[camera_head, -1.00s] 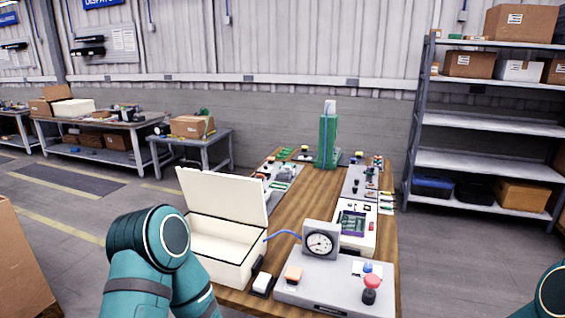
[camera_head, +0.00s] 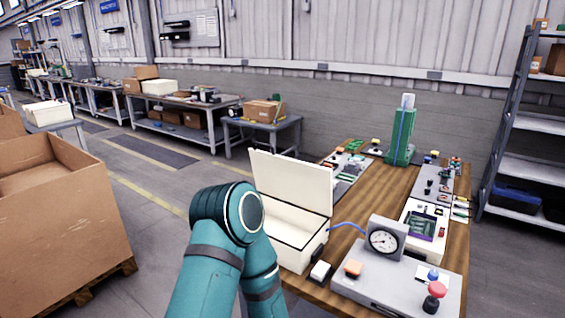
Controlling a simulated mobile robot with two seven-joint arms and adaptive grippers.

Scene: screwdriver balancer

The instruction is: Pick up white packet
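I cannot pick out a white packet for certain. A small white block (camera_head: 320,271) lies on the wooden table (camera_head: 402,180), beside the open white box (camera_head: 290,235). Another small white piece (camera_head: 407,100) sits on top of a green upright device (camera_head: 401,137) at the table's far end. My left arm shows in front of the white box, but its gripper is not in view. My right arm and gripper are not in view.
A grey panel (camera_head: 385,275) with a gauge (camera_head: 383,240) and a red knob (camera_head: 435,290) fills the table's near end. Small parts line both table sides; the middle strip is bare. A large cardboard bin (camera_head: 60,230) stands on the left, shelves (camera_head: 520,170) on the right.

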